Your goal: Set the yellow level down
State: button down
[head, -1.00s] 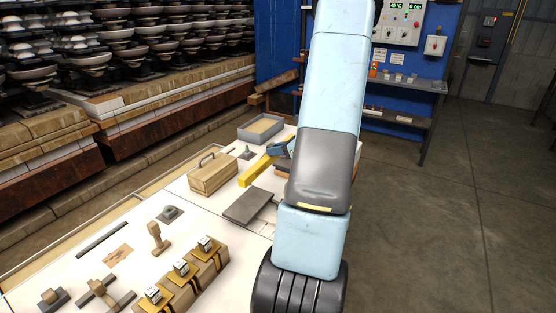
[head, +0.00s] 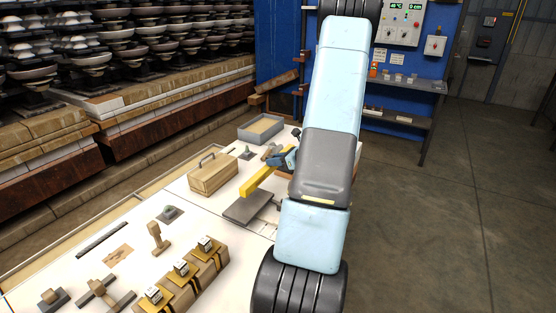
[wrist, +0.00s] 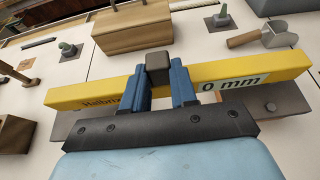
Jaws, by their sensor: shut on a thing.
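The yellow level (wrist: 110,92) is a long bar with dark lettering and a pale panel reading "0 mm". In the wrist view it lies across between the blue fingers of my gripper (wrist: 160,88), which is shut on it near its middle. In the head view the yellow level (head: 256,181) shows its left end above or over the grey plate (head: 246,207); its right part is hidden by my arm. I cannot tell whether the level touches anything below.
A wooden toolbox (head: 212,175) stands left of the level. A grey tray (head: 262,129) is at the far end of the white table. A scoop (wrist: 279,36) lies behind the level. Several strapped blocks (head: 182,272) stand at the near edge.

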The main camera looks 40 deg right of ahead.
jog(key=shift+f, duration=0.6)
jog(key=c, duration=0.9)
grip_release()
jog(key=shift+r, duration=0.1)
